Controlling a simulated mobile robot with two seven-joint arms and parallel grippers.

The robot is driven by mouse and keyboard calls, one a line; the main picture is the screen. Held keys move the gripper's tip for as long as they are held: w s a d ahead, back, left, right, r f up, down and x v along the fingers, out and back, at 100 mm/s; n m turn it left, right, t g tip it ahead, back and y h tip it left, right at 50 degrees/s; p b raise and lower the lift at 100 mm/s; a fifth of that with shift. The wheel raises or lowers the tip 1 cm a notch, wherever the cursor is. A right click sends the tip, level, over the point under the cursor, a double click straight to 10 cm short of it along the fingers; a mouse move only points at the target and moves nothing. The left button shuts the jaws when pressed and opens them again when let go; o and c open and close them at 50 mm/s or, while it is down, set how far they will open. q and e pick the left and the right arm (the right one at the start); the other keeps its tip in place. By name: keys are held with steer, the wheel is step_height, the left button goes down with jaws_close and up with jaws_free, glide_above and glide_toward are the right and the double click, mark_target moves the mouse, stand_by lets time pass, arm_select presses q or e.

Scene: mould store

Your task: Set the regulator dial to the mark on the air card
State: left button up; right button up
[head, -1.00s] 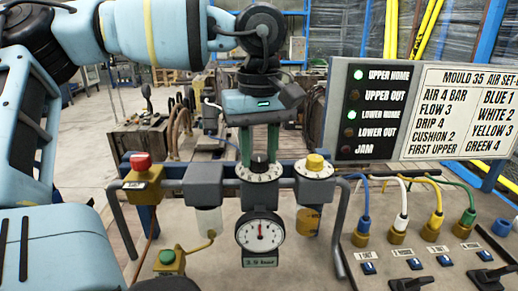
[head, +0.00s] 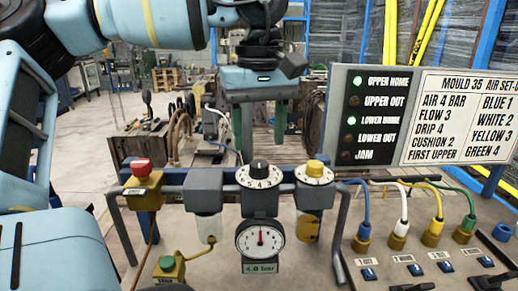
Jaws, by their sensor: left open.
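The regulator dial (head: 259,174) is a white numbered ring with a black knob, on a grey block in the middle of the panel. Below it a round gauge (head: 260,239) has its needle pointing about straight up, and its green display (head: 260,267) reads 4.0 bar. The air card (head: 462,117) at the right reads AIR 4 BAR, FLOW 3, DRIP 4 and CUSHION 2. My left gripper (head: 261,136) is open and empty above the dial, its green fingers apart and clear of the knob. My right gripper is not in view.
A second dial with a yellow knob (head: 315,168) stands close on the right. A red button (head: 140,168) is at the left and a green button (head: 167,263) is lower down. Coloured hoses rise from brass fittings at the right. The lamp board (head: 375,115) stands beside the card.

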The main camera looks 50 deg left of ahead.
mark_target(260, 163)
arm_select(q)
steer(key=shift+r, duration=1.65)
steer(key=shift+f, duration=0.1)
